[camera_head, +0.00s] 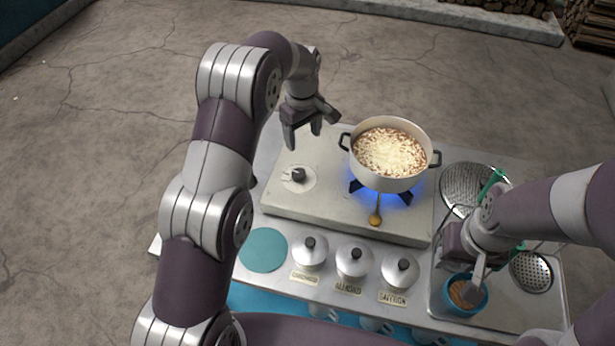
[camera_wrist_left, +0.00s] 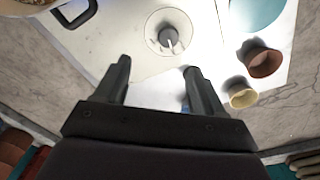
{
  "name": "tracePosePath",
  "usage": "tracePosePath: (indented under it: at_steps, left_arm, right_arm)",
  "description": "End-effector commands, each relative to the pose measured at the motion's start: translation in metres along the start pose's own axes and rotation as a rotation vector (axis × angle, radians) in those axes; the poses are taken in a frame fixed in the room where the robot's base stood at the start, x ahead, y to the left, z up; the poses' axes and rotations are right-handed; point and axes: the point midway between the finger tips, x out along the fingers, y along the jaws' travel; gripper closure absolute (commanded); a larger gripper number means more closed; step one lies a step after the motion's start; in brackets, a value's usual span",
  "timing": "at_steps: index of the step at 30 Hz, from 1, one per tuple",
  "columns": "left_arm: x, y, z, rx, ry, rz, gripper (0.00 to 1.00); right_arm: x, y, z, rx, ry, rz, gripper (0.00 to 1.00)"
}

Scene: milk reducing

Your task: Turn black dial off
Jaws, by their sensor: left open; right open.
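The black dial (camera_head: 298,174) sits on a pale round plate on the left part of the stove top (camera_head: 320,208). In the left wrist view the dial (camera_wrist_left: 168,38) is beyond my fingertips and a little right of the middle between them, with a light pointer line on it. My left gripper (camera_head: 304,136) is open and empty, above and behind the dial, apart from it. It also shows in the left wrist view (camera_wrist_left: 158,72). A blue flame (camera_head: 405,192) burns under the pot (camera_head: 424,163). My right gripper (camera_head: 470,280) is open at the blue cup (camera_head: 462,304) on the right.
The pot holds a pale, lumpy liquid. Lidded jars (camera_head: 354,260) and a teal disc (camera_head: 263,250) stand in front. A metal strainer (camera_head: 466,185) is at the right. Two small cups (camera_wrist_left: 262,62) show in the left wrist view.

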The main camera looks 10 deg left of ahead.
Motion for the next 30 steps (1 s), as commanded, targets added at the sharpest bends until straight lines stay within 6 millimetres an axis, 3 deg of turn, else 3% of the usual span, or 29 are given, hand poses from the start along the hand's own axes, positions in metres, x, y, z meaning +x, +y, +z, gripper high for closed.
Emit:
tracePosePath:
  at_steps: [5, 15, 18, 24, 30]
  left_arm:
    - [0.016, -0.008, 0.005, -0.092, -0.02, -0.031, 0.31]
    - [0.098, -0.01, 0.007, -0.088, -0.019, -0.029, 0.31]
    - [0.115, -0.01, 0.007, -0.088, -0.018, -0.028, 0.31]
    - [0.129, -0.01, 0.007, -0.087, -0.017, -0.026, 0.31]
    - [0.13, -0.01, 0.007, -0.087, -0.017, -0.025, 0.31]
  right_arm:
    - [-0.005, 0.0, -0.001, -0.001, 0.001, 0.0, 0.57]
    - [-0.027, 0.0, -0.003, 0.0, 0.001, 0.0, 0.57]
    - [-0.03, 0.0, -0.004, 0.0, 0.001, 0.0, 0.57]
    - [-0.032, 0.0, -0.004, 0.0, 0.0, 0.0, 0.57]
    - [-0.032, 0.0, -0.004, 0.0, 0.0, 0.0, 0.57]
